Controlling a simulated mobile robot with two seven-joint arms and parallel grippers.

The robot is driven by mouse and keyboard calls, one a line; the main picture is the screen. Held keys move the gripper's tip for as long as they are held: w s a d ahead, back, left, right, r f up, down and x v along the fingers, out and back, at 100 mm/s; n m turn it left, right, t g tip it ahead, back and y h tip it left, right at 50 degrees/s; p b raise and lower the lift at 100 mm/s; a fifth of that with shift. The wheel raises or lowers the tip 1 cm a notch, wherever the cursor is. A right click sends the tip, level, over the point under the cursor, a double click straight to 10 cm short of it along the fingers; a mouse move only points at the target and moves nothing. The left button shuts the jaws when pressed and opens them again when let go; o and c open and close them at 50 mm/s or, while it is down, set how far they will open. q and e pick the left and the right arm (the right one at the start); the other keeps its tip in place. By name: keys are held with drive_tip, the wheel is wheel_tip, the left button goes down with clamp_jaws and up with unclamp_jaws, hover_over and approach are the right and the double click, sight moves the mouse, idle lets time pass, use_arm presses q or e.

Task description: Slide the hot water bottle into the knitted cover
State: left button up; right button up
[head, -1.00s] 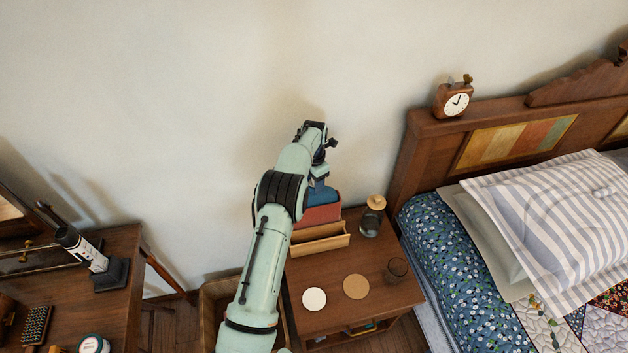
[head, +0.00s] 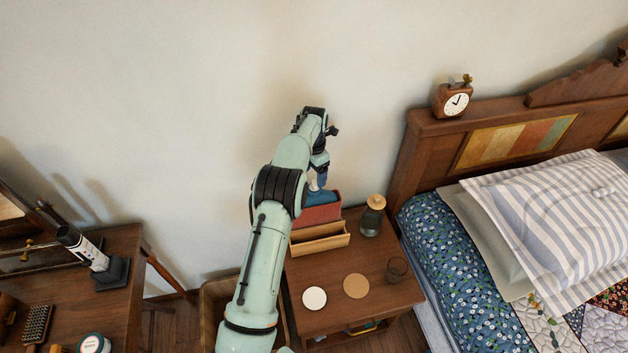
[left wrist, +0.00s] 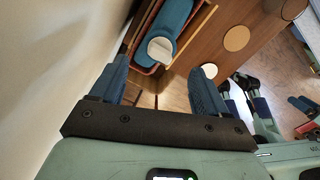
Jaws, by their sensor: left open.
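The blue hot water bottle (head: 320,197) stands in a red open-topped holder (head: 319,215) on the bedside table; I cannot tell whether this red holder is the knitted cover. In the left wrist view the bottle (left wrist: 173,18) shows from above, with a pale round part (left wrist: 160,50) at its near end. My left gripper (head: 320,178) is open just above the bottle. Its two blue fingers (left wrist: 158,90) are spread and nothing shows between their tips. Blue and dark parts at the right of the left wrist view may be my right gripper; its jaws are unclear.
A lidded jar (head: 371,220), a glass (head: 396,270), a cork disc (head: 356,286) and a white disc (head: 314,298) are on the bedside table (head: 385,312). The wall is close behind; the bed is at right.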

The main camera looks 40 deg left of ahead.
use_arm(q)
wheel_tip(320, 180, up, 8)
drive_tip(key=shift+w, duration=0.15)
idle(0.6)
